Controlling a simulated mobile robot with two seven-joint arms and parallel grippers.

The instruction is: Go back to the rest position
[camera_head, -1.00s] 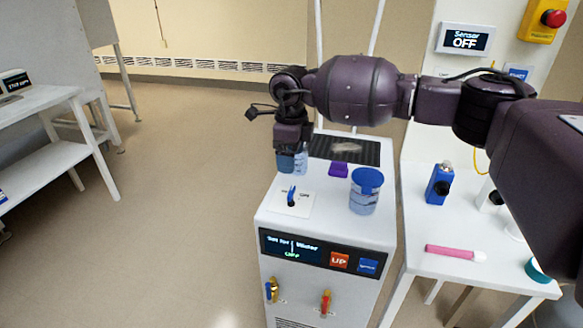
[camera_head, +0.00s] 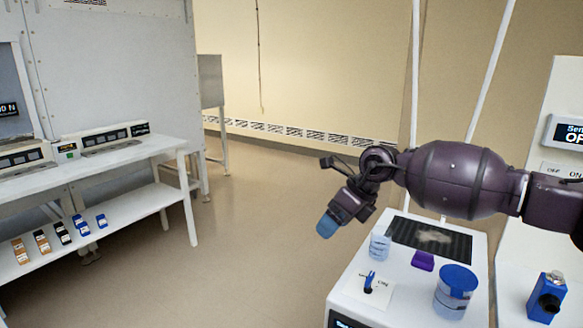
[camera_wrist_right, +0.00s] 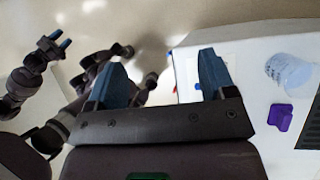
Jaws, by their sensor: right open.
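My right gripper (camera_head: 327,226) is raised beside the left edge of the white bench unit (camera_head: 400,290) in the head view, with its blue fingers pointing down. In the right wrist view its two blue fingers (camera_wrist_right: 164,75) stand apart with nothing between them. What looks like my left gripper (camera_wrist_right: 61,41), with small blue fingertips, shows at the upper left of the right wrist view. It is too small to tell whether its jaws are open. It is not in the head view.
On the unit stand a clear cup (camera_head: 380,247), a purple block (camera_head: 423,261), a blue-lidded jar (camera_head: 455,290) and a blue switch (camera_head: 369,282). A blue device (camera_head: 546,298) stands on the right table. A white shelf table (camera_head: 120,205) is at left. The floor between is clear.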

